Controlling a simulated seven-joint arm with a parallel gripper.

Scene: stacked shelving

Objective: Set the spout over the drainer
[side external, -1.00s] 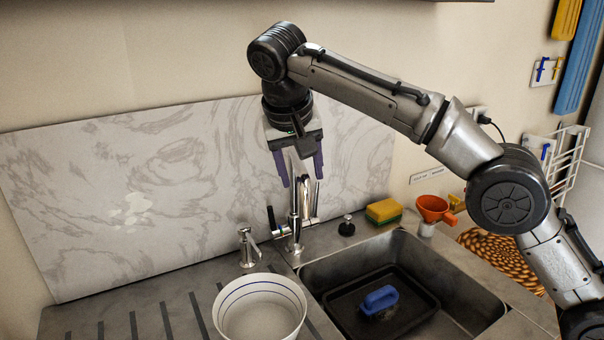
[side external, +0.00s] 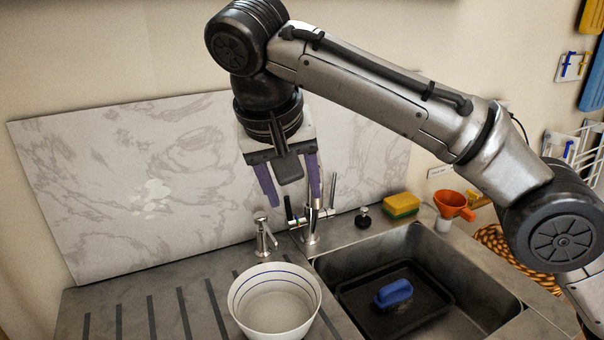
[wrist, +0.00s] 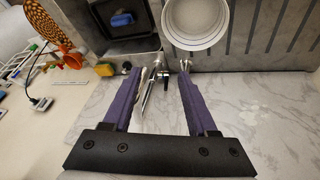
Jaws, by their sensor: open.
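The chrome spout (side external: 311,218) of the tap rises behind the sink at its left corner, its upper part partly hidden by my gripper's right finger. My gripper (side external: 294,199) has purple fingers pointing down and is open and empty. In the wrist view, the spout (wrist: 148,95) shows between the spread fingers of my gripper (wrist: 160,77), nearer the left one. I cannot tell whether they touch. The grooved drainer (side external: 135,315) lies left of the sink; it also shows at upper right in the wrist view (wrist: 285,22).
A white bowl (side external: 275,303) stands on the drainer's right side. A soap dispenser (side external: 264,236) stands left of the tap. The sink (side external: 465,285) holds a black tray (side external: 437,295) with a blue brush (side external: 393,293). A sponge (side external: 401,205) and orange funnel (side external: 452,204) are behind. A marbled panel (side external: 110,200) backs the counter.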

